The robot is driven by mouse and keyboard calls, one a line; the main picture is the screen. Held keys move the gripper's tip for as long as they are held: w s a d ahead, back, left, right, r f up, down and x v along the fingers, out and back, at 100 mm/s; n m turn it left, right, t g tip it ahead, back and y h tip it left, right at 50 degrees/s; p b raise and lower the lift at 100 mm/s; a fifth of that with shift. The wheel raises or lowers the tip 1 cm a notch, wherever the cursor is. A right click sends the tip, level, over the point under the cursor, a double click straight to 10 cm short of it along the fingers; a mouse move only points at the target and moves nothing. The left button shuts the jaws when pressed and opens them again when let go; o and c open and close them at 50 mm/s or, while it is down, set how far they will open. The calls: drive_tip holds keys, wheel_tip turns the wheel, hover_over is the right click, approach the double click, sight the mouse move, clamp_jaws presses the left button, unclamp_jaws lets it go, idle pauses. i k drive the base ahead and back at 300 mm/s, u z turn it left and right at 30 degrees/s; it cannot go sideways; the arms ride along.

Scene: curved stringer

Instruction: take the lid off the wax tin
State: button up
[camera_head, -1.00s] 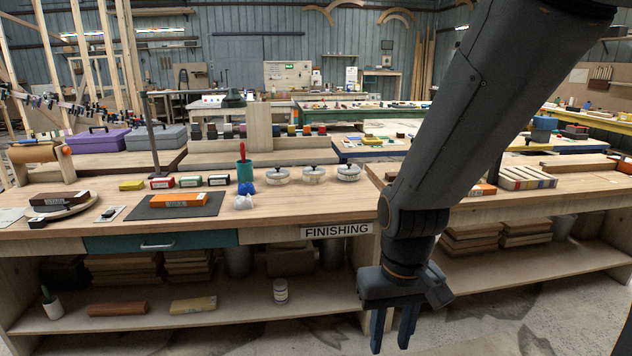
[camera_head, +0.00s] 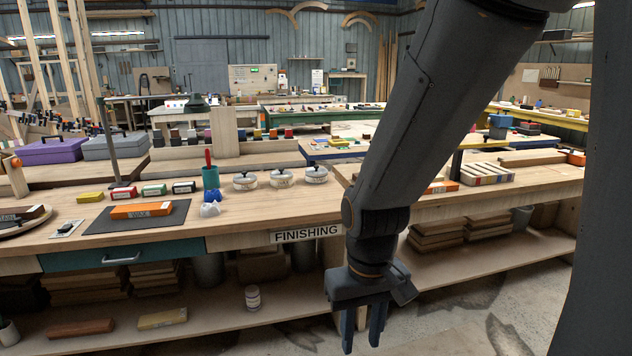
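Three round, pale lidded tins with dark knobs stand in a row on the finishing bench: a left tin (camera_head: 246,182), a middle tin (camera_head: 281,179) and a right tin (camera_head: 316,175). All three lids are on. Their labels are too small to read, so I cannot tell which is the wax tin. An orange block (camera_head: 142,210) marked WAX lies on a dark mat to the left. My gripper (camera_head: 362,340) hangs pointing down in front of the bench, below the top's height in the picture and right of the tins. Its two fingers are apart with nothing between them.
The bench top (camera_head: 290,210) in front of the tins is clear. A FINISHING sign (camera_head: 306,234) is on the front edge. A small jar (camera_head: 253,298) stands on the lower shelf.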

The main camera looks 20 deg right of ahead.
sight(280, 172)
drive_tip(key=i, duration=2.55)
